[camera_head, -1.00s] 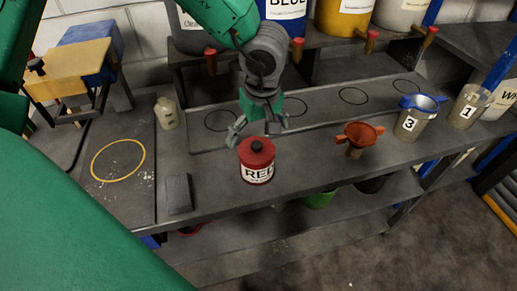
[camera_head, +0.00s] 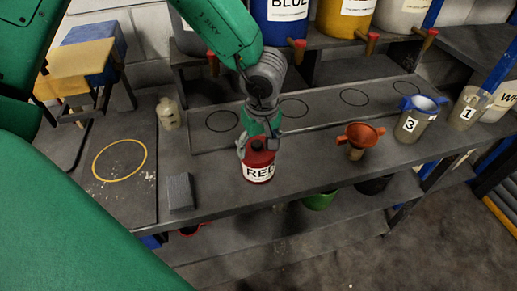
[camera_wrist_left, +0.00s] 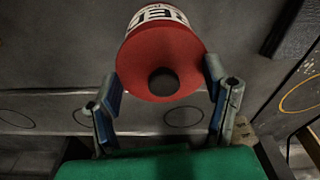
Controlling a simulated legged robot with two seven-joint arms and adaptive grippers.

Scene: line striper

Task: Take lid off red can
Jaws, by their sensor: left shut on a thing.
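The red can (camera_head: 258,174) stands upright on the bench with its white "RED" label toward me. Its red lid (camera_head: 257,158) is on top and has a dark knob. My left gripper (camera_head: 258,145) is over the can from above, with its fingers at opposite sides of the lid, shut on it. In the left wrist view the round lid (camera_wrist_left: 150,55) and its black knob (camera_wrist_left: 163,82) lie between the two fingers of the left gripper (camera_wrist_left: 166,88). The can's label shows beyond the lid. My right gripper is not in view.
An orange funnel (camera_head: 358,136) stands right of the can. Cups marked 3 (camera_head: 409,126) and 1 (camera_head: 466,112) are farther right. A dark block (camera_head: 180,192) lies to the left, near a yellow circle (camera_head: 119,160). Tapped paint containers line the shelf behind.

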